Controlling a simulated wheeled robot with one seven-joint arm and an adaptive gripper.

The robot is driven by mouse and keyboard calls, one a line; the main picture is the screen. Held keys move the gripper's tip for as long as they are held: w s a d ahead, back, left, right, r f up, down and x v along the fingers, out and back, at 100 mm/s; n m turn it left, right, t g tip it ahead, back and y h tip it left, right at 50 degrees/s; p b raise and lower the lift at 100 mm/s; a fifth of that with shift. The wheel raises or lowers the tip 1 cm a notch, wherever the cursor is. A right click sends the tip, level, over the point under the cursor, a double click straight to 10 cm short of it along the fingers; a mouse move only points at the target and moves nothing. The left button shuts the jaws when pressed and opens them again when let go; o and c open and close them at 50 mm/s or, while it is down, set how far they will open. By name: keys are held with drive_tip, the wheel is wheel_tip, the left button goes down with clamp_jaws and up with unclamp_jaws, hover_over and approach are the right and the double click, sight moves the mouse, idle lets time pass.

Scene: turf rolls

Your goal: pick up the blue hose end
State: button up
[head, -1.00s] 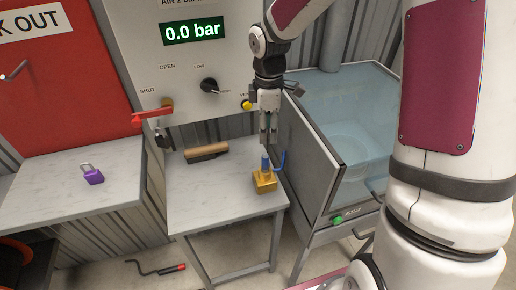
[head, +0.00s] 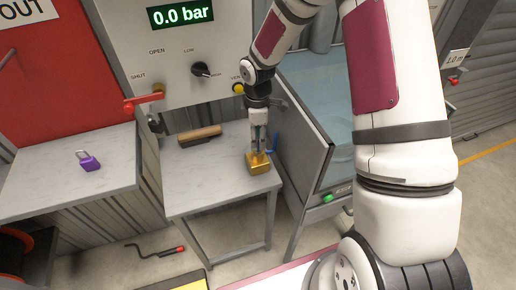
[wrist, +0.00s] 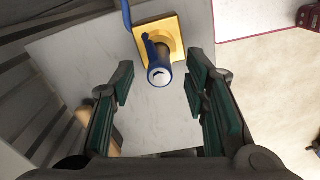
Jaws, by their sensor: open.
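The blue hose end (wrist: 159,74) stands upright in a yellow block (wrist: 171,36) on the small grey table. In the wrist view it lies between my open fingers, toward their tips, with space on both sides. My gripper (wrist: 155,90) is open and points down over it. In the head view my gripper (head: 258,148) is right above the yellow block (head: 259,163) and mostly hides the hose end. A bit of blue hose (head: 273,145) shows to its right.
A wooden-handled brush (head: 200,134) lies at the back of the small table (head: 205,180). A glass-fronted cabinet (head: 310,120) stands close on the right. The panel with a red lever (head: 143,102) rises behind. A purple padlock (head: 88,160) lies on the left table.

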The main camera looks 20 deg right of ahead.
drive_tip(key=shift+f, duration=1.65)
clamp_jaws()
drive_tip(key=shift+r, duration=0.1)
